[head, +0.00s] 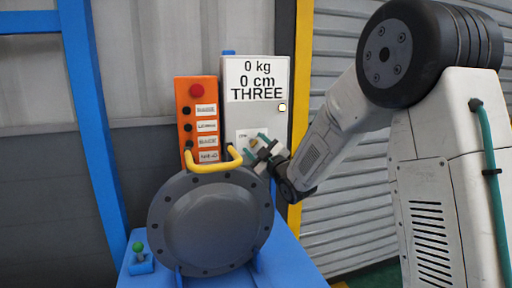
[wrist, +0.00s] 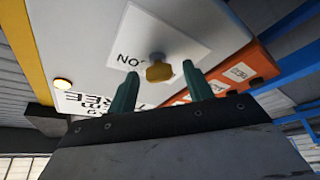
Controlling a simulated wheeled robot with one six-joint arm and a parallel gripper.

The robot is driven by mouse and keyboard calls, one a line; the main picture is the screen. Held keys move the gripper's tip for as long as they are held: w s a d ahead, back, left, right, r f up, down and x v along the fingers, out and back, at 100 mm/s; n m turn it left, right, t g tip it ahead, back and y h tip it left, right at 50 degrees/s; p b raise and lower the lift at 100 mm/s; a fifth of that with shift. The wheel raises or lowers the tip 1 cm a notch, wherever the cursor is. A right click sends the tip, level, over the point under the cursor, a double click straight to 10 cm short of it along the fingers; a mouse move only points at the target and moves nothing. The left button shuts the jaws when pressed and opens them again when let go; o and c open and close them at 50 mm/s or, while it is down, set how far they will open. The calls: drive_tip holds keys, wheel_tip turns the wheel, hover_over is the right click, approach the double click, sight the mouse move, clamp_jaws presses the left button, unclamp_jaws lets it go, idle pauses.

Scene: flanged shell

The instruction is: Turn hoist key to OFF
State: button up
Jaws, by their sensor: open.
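The hoist key (wrist: 158,70) is a small brass-yellow knob on a white label plate on the front of the grey hoist box (head: 257,115). My gripper (head: 257,143) is at the lower front of this box in the head view. Its two teal fingers are open and stand on either side of the key in the wrist view, with gaps visible. In the head view the key is small and partly covered by the fingers, so its angle is unclear.
The hoist box display reads 0 kg, 0 cm, THREE, with a lit lamp (head: 282,107). An orange button box (head: 197,125) stands left of it.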

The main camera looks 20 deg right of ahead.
drive_tip(key=c, duration=1)
drive_tip(key=shift+n+g, duration=0.3)
drive_tip(key=shift+n, duration=0.2)
drive_tip(key=n, duration=0.2)
drive_tip(key=n+g+y, duration=0.1)
drive_tip(key=n, duration=0.1)
drive_tip(key=shift+d+r+g, duration=0.1)
drive_tip(key=shift+g, duration=0.2)
drive_tip(key=n, duration=0.2)
drive_tip(key=n+g, duration=0.1)
drive_tip(key=n, duration=0.1)
drive_tip(key=shift+r+n+g, duration=0.1)
drive_tip(key=shift+n+g, duration=0.2)
drive_tip(key=shift+n, duration=0.1)
drive_tip(key=n+g+h, duration=0.1)
drive_tip(key=n, duration=0.3)
drive_tip(key=shift+n+g+h, duration=0.6)
drive_tip(key=shift+n+h, duration=0.1)
drive_tip(key=shift+n, duration=0.8)
